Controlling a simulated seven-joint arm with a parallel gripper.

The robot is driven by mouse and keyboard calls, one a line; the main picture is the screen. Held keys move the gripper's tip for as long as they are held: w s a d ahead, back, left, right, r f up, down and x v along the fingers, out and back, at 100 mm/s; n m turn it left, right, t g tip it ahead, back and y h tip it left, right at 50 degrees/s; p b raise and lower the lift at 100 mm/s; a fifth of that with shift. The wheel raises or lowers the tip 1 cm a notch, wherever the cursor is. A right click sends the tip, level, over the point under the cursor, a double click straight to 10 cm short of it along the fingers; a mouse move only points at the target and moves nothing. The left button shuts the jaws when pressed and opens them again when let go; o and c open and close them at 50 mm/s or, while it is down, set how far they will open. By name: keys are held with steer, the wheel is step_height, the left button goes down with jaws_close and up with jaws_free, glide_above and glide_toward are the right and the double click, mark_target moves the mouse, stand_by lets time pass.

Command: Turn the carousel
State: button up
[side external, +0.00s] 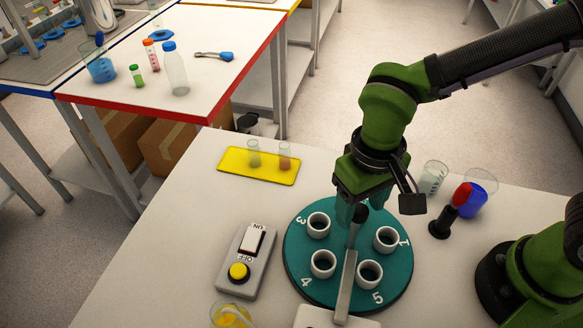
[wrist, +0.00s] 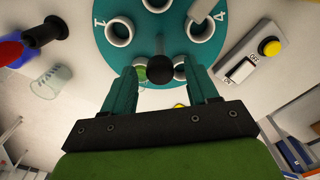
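The carousel (side external: 300,262) is a round teal disc on the white table, with white cups and the numbers 1, 3, 4 and 5 readable. It also shows at the top of the wrist view (wrist: 95,12). A black ball knob (side external: 361,213) on a thin rod stands over the disc. My gripper (side external: 350,215) points down over the disc's far part. In the wrist view my gripper (wrist: 163,76) has its two teal fingers wide apart, with the knob (wrist: 187,68) appearing between them, apparently untouched. A cup with something green (wrist: 157,73) is partly hidden behind the knob.
A grey bar (side external: 346,285) reaches over the disc from the front. A switch box (side external: 245,262) with a yellow button stands left. A yellow tray (side external: 228,165) with two vials lies behind. A black stand with red top (side external: 441,225) and beakers (side external: 434,178) stand right.

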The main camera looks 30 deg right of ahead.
step_height(320, 180, up, 17)
stand_by(0.6)
steer(key=d+f+m+t+y, duration=0.1)
steer(key=d+f+m+t, duration=0.1)
steer(key=d, duration=0.7)
steer(key=d+f+m+t+y, duration=0.1)
steer(key=d+f+t, duration=0.2)
steer(key=d, duration=0.7)
steer(key=shift+s+d+m+t, duration=0.15)
steer(key=shift+s+m+t, duration=0.2)
steer(key=shift+t, duration=0.75)
steer(key=shift+w+f, duration=0.1)
